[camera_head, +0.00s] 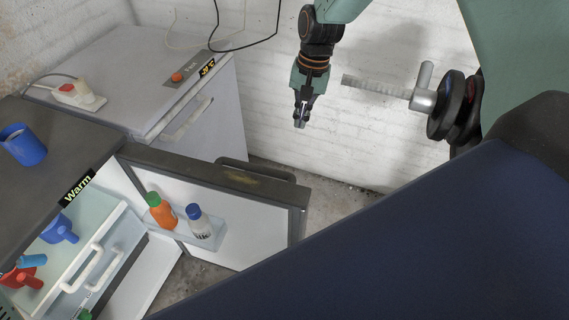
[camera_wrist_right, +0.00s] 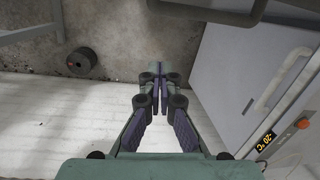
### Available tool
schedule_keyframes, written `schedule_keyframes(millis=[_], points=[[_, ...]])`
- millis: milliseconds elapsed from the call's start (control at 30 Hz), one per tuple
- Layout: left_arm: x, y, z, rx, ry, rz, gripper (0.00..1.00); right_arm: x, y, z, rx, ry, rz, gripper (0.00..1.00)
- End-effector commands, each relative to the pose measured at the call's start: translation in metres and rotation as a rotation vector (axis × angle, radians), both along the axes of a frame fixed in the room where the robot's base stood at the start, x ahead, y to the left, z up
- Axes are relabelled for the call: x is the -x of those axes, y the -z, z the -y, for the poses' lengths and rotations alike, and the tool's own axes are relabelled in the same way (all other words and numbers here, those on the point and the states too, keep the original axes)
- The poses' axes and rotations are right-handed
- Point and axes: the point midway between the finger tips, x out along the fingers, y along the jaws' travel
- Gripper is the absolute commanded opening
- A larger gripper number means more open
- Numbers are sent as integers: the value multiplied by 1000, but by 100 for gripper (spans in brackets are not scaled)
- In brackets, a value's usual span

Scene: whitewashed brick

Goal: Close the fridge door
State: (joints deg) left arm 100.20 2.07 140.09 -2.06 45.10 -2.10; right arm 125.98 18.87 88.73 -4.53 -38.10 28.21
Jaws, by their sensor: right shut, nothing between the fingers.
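The fridge door (camera_head: 245,188) stands wide open in the head view, swung out to the right from the dark-topped fridge (camera_head: 85,143) labelled "Warm". Its inner side faces me, with an orange bottle (camera_head: 163,212) and a white bottle with a blue cap (camera_head: 199,224) on its shelf. My right gripper (camera_head: 300,122) hangs behind the door, above and to the right of its top edge, apart from it. It is shut and empty, and its closed fingers also show in the right wrist view (camera_wrist_right: 159,75). My left gripper is not in view.
A grey freezer (camera_head: 140,75) with a handle and display stands left of my right gripper, against the white brick wall. Inside the fridge are a drawer with a white handle (camera_head: 95,268) and mugs. A blue mug (camera_head: 22,145) stands on top.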

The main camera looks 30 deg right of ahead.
Motion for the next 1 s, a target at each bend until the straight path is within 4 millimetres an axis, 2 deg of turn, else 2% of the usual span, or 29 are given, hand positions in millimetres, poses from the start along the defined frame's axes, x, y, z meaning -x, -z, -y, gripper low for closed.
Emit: schedule_keyframes(millis=[100, 200, 367, 533, 900, 967, 1000], points=[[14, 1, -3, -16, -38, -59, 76, 14, -6, 2, -10, 40, -96, 0], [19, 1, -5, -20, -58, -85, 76, 28, -8, 1, -18, 64, -161, 0], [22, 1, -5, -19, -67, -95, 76, 35, -4, 0, -19, 89, -191, 0], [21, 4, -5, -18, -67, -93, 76, 39, 18, -5, -19, 88, -193, 0], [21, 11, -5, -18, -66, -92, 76, 49, 86, -20, -17, 84, -192, 0], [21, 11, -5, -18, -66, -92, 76, 51, 93, -24, -18, 84, -189, 0], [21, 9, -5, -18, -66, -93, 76, 55, 89, -30, -18, 82, -189, 0]])
